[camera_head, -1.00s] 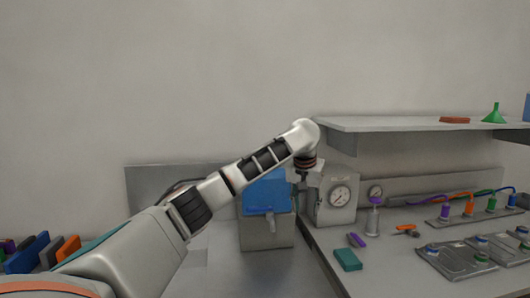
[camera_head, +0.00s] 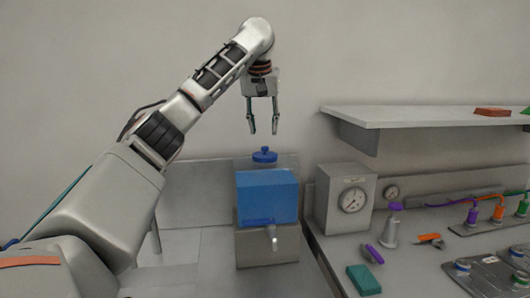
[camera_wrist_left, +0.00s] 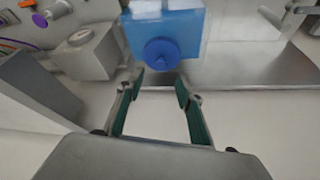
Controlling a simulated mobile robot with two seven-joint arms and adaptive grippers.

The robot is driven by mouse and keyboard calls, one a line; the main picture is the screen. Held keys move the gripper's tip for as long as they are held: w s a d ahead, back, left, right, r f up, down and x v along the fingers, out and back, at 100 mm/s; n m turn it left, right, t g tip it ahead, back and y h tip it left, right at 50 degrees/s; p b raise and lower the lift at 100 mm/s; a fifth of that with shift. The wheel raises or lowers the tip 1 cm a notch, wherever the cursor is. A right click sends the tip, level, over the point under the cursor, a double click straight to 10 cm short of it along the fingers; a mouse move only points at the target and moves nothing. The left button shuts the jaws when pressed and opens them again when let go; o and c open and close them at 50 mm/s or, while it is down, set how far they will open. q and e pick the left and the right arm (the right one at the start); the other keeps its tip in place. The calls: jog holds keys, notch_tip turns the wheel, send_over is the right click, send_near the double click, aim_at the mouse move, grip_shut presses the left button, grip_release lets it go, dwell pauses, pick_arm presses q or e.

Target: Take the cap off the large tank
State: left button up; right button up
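The large tank (camera_head: 267,196) is a blue box on a grey stand with a tap at its front. Its round blue cap (camera_head: 264,155) sits on top, with a small knob. In the left wrist view the cap (camera_wrist_left: 161,53) shows beyond the fingertips, on the tank (camera_wrist_left: 185,30). My left gripper (camera_head: 264,131) is open, points down and hangs above the cap, apart from it. Nothing is between its fingers in the left wrist view (camera_wrist_left: 159,84). My right gripper is not in view.
A grey box with a gauge (camera_head: 345,198) stands right of the tank. A grey shelf (camera_head: 420,117) juts from the wall at right. The air around the cap is clear.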

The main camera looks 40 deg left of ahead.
aim_at(265, 147)
pick_arm(q)
jog(key=x, duration=0.7)
jog(key=shift+a+f, duration=0.1)
jog(key=shift+f, duration=0.05)
jog(key=c, duration=0.9)
